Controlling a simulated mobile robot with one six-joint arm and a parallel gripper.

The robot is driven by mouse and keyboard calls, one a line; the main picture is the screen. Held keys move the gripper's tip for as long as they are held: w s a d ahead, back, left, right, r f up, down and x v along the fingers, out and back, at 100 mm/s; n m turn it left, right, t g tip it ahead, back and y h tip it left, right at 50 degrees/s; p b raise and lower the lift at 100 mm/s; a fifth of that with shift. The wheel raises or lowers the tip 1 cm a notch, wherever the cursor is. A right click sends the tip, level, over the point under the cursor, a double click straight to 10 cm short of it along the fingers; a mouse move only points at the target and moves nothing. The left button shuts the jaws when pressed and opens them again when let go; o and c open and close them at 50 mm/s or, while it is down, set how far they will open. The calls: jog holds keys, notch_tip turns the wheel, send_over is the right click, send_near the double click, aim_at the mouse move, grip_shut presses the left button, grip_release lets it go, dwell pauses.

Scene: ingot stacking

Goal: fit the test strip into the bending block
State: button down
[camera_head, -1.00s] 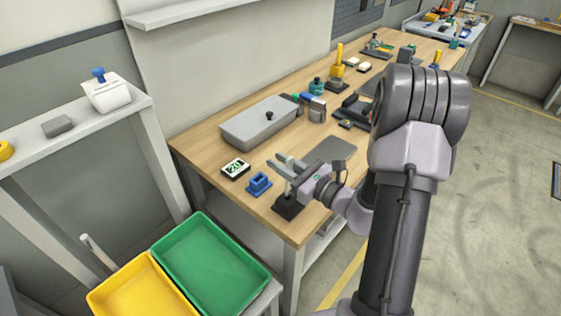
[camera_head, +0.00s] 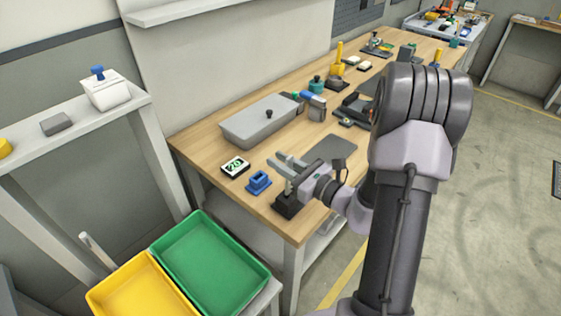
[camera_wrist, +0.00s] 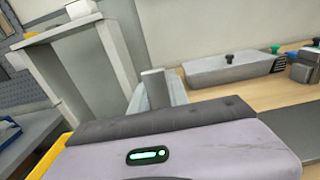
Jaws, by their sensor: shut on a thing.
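My gripper (camera_head: 278,162) reaches left over the near end of the wooden bench, its two grey fingers roughly level. It is shut on the test strip, a grey piece that stands up between the fingers in the wrist view (camera_wrist: 152,88). In the head view a grey upright part shows below the fingers. A black block (camera_head: 287,207), which looks like the bending block, sits on the bench under the gripper. The wrist and fingers partly cover it. I cannot tell whether the strip's lower end is in the block or just above it.
A blue slotted block (camera_head: 259,182) and a display reading 20 (camera_head: 235,167) stand left of the gripper. A grey lidded box (camera_head: 258,122) is behind, and a dark flat plate (camera_head: 331,149) lies to the right. Green (camera_head: 212,262) and yellow (camera_head: 140,292) trays are below the bench end.

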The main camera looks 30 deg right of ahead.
jog(key=shift+f+b, duration=2.6)
jog(key=shift+b, duration=0.3)
dwell(3.3)
dwell(0.6)
jog(key=c, duration=1.3)
grip_release()
jog(key=shift+o, duration=0.2)
jog(key=shift+r, duration=0.15)
jog(key=shift+r+p, duration=1.25)
jog(key=shift+r, duration=0.15)
